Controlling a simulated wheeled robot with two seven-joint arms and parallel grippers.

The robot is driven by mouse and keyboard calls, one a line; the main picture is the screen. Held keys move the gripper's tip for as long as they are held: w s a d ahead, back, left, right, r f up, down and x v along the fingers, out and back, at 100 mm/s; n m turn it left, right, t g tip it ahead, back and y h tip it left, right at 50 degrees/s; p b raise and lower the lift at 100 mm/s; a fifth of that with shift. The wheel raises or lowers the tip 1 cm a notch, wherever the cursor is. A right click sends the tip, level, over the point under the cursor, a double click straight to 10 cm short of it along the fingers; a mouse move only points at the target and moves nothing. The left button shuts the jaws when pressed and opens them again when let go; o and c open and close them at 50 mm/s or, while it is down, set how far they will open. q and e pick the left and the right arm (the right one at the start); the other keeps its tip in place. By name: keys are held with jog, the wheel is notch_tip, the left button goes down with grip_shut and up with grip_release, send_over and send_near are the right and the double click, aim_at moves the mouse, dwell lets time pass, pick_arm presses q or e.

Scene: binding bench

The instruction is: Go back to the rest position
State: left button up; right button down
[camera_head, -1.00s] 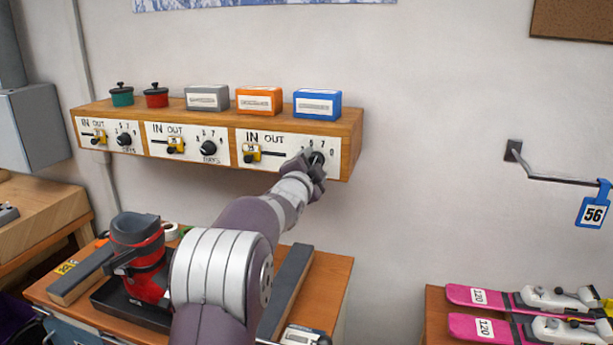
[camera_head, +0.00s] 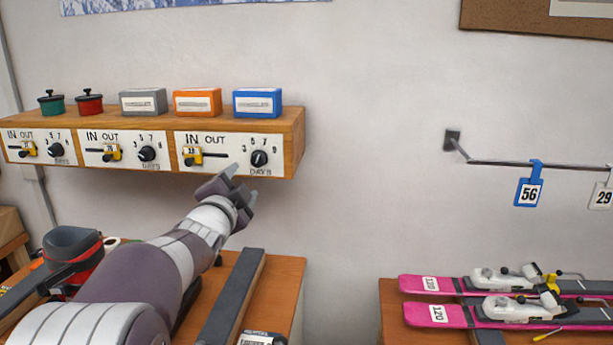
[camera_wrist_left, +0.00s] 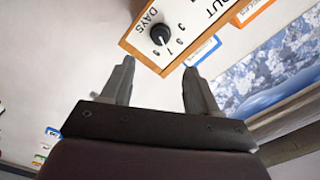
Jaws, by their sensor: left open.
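My left gripper (camera_head: 240,183) is open and empty, in front of the wall just below the right end of the wooden shelf (camera_head: 299,140). Its two fingers stand apart in the left wrist view (camera_wrist_left: 157,80). The right-hand panel's black DAYS knob (camera_head: 259,158) is up and to the right of the fingertips, clear of them. The knob also shows beyond the fingers in the left wrist view (camera_wrist_left: 160,35). My right gripper is in neither view.
Blue, orange and grey boxes and two small lidded pots stand on the shelf. A boot (camera_head: 72,255) is on the bench below, beside my left arm. Pink skis (camera_head: 440,314) lie on the right bench. A wall hook (camera_head: 520,163) holds numbered tags. The wall between is free.

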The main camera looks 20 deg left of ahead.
pick_arm(q)
jog(key=s+d+f+n+g+h+p, duration=0.1)
jog(key=s+d+f+n+g, duration=0.1)
jog(key=f, duration=0.5)
jog(key=s+d+f+n+g+h+p, duration=0.1)
jog(key=s+d+f+n+g, duration=0.1)
jog(key=s+d+f+g, duration=0.3)
jog(key=s+d+f+n+g+h+p, duration=0.1)
jog(key=s+d+f+n+g+p, duration=0.1)
jog(key=s+d+f+g, duration=0.2)
jog(key=shift+s+d+f+n+h, duration=0.15)
jog(key=shift+d+f, duration=0.35)
jog(key=shift+f, duration=0.55)
jog(key=shift+s+d+f+n+h, duration=0.15)
jog(key=shift+d+f, duration=0.35)
jog(key=shift+f, duration=0.55)
jog(key=shift+s+d+f+n, duration=0.1)
jog(key=shift+s+d+f, duration=0.3)
jog(key=shift+f, duration=0.65)
jog(key=s+d+f+n+g, duration=0.1)
jog(key=s+d+f+g, duration=0.1)
jog(key=s, duration=0.3)
jog(key=s+d+f+n+g+p, duration=0.1)
jog(key=s+d+f+g, duration=0.1)
jog(key=s, duration=0.4)
jog(key=shift+d+f+g+h, duration=0.4)
jog(key=shift+g, duration=0.1)
